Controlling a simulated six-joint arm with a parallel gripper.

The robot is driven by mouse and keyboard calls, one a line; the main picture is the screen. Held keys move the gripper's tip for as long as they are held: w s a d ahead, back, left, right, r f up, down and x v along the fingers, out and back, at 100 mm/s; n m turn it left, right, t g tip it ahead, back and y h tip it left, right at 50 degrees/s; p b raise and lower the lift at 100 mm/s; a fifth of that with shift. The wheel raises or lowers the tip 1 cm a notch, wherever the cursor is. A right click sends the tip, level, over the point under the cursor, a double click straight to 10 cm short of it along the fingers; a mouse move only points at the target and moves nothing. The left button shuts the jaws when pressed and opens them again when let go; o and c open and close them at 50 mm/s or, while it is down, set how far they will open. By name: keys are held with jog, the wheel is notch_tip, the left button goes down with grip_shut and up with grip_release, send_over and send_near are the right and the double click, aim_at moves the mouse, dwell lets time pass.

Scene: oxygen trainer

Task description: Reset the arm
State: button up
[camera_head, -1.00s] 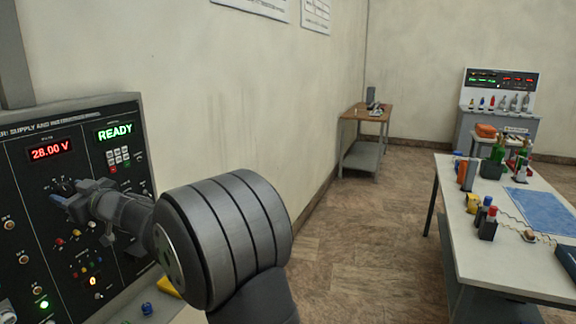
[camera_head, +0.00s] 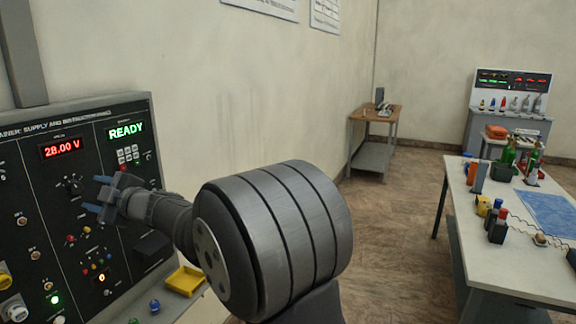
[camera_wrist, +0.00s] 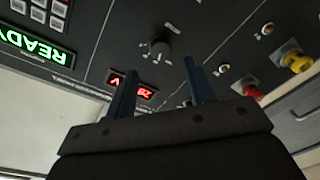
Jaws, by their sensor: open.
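My gripper (camera_head: 99,199) is in front of the black instrument panel (camera_head: 36,190) at the left in the head view. Its two blue fingers are apart with nothing between them. In the wrist view the fingers (camera_wrist: 160,88) point toward the panel, and a dark rotary knob (camera_wrist: 160,50) lies beyond them, apart from the tips. The knob also shows in the head view (camera_head: 73,184), left of the fingers. The red display (camera_head: 61,147) reads 28.00 V and the green display (camera_head: 126,130) reads READY. A green light glows low on the panel.
A yellow tray (camera_head: 185,281) and small green and blue pieces lie on the bench below the panel. A white table (camera_head: 475,245) with bottles and a blue mat stands at the right. A wooden table (camera_head: 377,115) stands against the far wall. The floor between is clear.

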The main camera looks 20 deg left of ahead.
jog(key=d, duration=0.3)
jog(key=shift+w+d, duration=0.1)
jog(key=shift+d, duration=0.1)
